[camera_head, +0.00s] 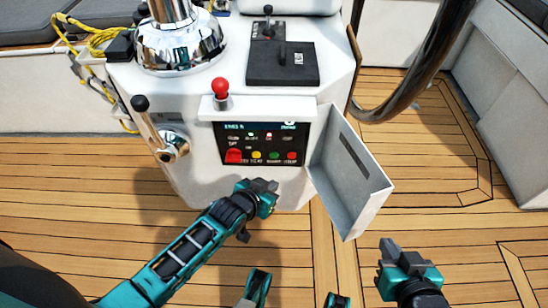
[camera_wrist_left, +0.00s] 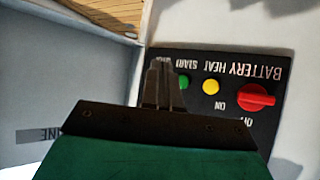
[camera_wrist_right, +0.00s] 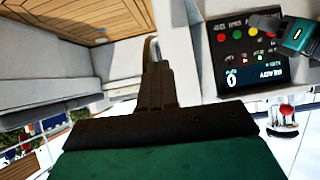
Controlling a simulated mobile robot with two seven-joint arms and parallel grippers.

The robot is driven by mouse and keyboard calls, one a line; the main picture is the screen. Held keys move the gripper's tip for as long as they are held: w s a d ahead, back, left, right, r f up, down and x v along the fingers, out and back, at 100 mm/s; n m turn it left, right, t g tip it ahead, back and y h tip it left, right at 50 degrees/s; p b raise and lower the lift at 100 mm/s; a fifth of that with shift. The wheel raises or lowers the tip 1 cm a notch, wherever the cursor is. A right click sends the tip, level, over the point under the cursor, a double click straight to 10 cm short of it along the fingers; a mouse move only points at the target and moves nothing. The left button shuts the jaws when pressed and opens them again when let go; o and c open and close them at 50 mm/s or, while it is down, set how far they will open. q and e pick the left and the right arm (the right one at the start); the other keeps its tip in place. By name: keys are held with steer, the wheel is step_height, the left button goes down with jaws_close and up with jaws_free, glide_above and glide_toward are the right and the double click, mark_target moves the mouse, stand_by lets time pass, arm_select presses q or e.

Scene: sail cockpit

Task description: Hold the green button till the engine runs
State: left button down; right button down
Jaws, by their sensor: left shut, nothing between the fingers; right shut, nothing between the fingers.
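The green button (camera_head: 274,155) sits on the black engine panel (camera_head: 248,145), between a yellow and a red button. In the left wrist view the green button (camera_wrist_left: 184,81) is beside the START label, partly covered by my fingers. My left gripper (camera_head: 264,185) is shut and empty, in front of and below the panel; in the head view its tips are apart from the button. The right wrist view also shows the green button (camera_wrist_right: 237,34), with my left gripper (camera_wrist_right: 266,22) near the panel. My right gripper (camera_head: 389,246) is shut and empty, off to the right.
The panel's white door (camera_head: 350,175) hangs open on the right. A red rotary switch (camera_head: 234,156) is at the panel's lower left. The display (camera_wrist_right: 250,77) shows "READY" and 0. A red-knobbed lever (camera_head: 221,88) stands above; a black-knobbed lever (camera_head: 145,115) stands left.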

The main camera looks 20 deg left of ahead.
mark_target(274, 155)
arm_select(q)
steer(key=w+a+b, duration=0.1)
steer(key=w+b, duration=0.1)
steer(key=w, duration=0.4)
steer(key=shift+a, duration=0.4)
arm_select(e)
steer(key=shift+w+a+f, duration=0.25)
steer(key=shift+a+f, duration=0.05)
steer(key=shift+a, duration=0.25)
steer(key=shift+d+f, duration=0.1)
steer(key=shift+d, duration=0.05)
stand_by(1.0)
arm_select(q)
steer(key=shift+w+a, duration=0.1)
steer(key=shift+w, duration=0.3)
steer(key=shift+w+a, duration=0.1)
steer(key=shift+w, duration=0.35)
stand_by(1.0)
